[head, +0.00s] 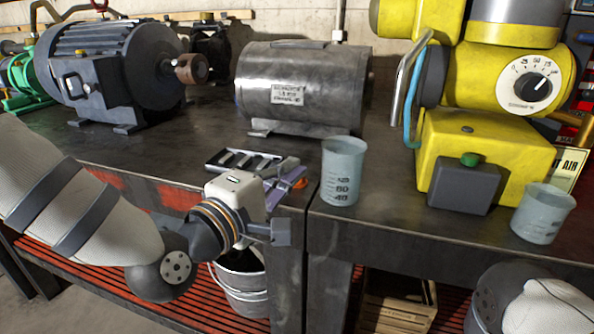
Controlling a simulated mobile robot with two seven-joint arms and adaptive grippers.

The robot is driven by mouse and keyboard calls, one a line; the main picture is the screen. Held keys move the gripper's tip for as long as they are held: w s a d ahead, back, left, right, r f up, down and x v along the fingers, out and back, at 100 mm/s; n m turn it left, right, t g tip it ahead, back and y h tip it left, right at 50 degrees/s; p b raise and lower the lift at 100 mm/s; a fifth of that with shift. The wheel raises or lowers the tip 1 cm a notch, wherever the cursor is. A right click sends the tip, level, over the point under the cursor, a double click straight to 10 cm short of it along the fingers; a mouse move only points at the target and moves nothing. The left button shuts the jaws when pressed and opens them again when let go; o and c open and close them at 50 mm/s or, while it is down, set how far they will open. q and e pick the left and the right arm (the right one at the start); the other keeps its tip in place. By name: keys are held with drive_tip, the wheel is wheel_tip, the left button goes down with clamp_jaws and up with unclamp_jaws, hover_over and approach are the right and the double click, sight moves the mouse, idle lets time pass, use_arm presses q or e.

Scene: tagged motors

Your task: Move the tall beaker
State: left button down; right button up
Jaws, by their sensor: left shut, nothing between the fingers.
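The tall beaker (343,177) is pale, see-through and marked with graduations. It stands upright on the dark metal bench, near the front edge and just right of the seam between two tabletops. A shorter, wider beaker (543,214) stands at the right front of the bench. My left gripper (282,232) is shut and empty. It is in front of the bench edge, to the left of and lower than the tall beaker, apart from it. Part of my right arm shows at the bottom right corner; its gripper is not in view.
A yellow machine (480,150) with a dial stands right of the tall beaker. A steel motor (300,85) and a dark grey motor (115,70) stand behind. A black tray (245,160) and a purple item (288,188) lie left of the beaker. A bucket (243,285) sits below.

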sight(336, 184)
use_arm(q)
drive_tip(key=shift+s+d, duration=0.3)
drive_tip(key=shift+d, duration=0.55)
use_arm(e)
drive_tip(key=shift+w+r, duration=0.1)
drive_tip(key=shift+r, duration=0.05)
use_arm(q)
drive_tip(key=d, duration=0.2)
drive_tip(key=s+d, duration=0.1)
drive_tip(key=d, duration=0.1)
drive_tip(key=s+d+p, duration=0.1)
drive_tip(key=d, duration=0.1)
drive_tip(key=shift+d+r, duration=0.1)
drive_tip(key=shift+d, duration=0.1)
use_arm(e)
drive_tip(key=shift+w+r, duration=0.45)
drive_tip(key=shift+r, duration=0.1)
use_arm(q)
drive_tip(key=shift+w+a, duration=0.1)
